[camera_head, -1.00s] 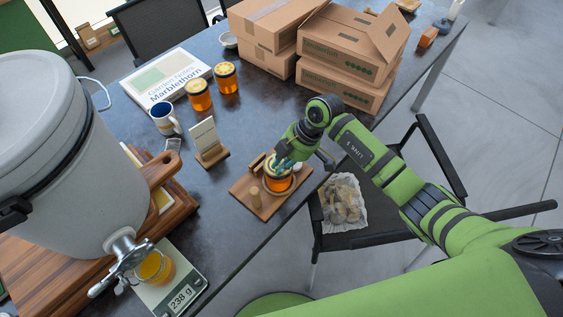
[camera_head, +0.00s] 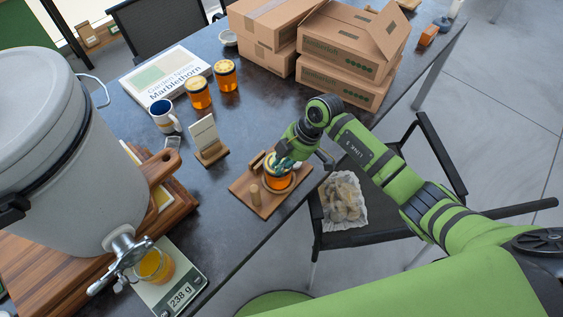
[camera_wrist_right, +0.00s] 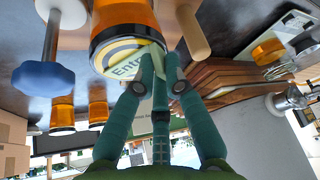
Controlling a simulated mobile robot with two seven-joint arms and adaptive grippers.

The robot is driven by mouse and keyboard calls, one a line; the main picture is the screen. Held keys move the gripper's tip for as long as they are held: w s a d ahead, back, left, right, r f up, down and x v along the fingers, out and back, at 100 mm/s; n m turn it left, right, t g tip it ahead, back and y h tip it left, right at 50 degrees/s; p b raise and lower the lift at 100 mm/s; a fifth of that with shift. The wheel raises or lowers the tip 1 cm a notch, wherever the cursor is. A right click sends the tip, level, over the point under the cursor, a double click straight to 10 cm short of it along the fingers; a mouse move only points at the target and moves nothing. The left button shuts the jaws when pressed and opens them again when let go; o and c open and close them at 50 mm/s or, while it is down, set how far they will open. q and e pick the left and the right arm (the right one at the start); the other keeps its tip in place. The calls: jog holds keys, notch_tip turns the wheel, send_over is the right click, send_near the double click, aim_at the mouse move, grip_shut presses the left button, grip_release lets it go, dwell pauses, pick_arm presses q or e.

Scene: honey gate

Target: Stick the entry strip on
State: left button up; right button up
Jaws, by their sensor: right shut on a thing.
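An orange honey jar (camera_head: 279,184) stands on a small wooden board (camera_head: 245,186) near the table edge. In the right wrist view, the jar (camera_wrist_right: 126,14) appears upside down, with a yellow and white lid. A pale green-yellow strip (camera_wrist_right: 130,68) with lettering starting "Ent" lies at the lid, between my teal fingertips. My right gripper (camera_head: 284,163) is shut on the strip right over the jar, and also shows in the wrist view (camera_wrist_right: 159,62). I cannot tell whether the strip is stuck to the lid. The fingers hide part of it. My left gripper is out of view.
A wooden peg (camera_head: 256,197) stands on the board, and a blue-knobbed rod (camera_wrist_right: 43,78) shows beside the jar. A card in a stand (camera_head: 207,136), two jars (camera_head: 199,93), a mug (camera_head: 164,118) and cardboard boxes (camera_head: 345,62) stand around. A scale (camera_head: 186,290) is lower left.

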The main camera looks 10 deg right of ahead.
dwell(0.3)
jog(key=o, duration=0.8)
jog(key=shift+c, duration=0.2)
jog(key=shift+d, duration=0.1)
jog(key=v, duration=1.2)
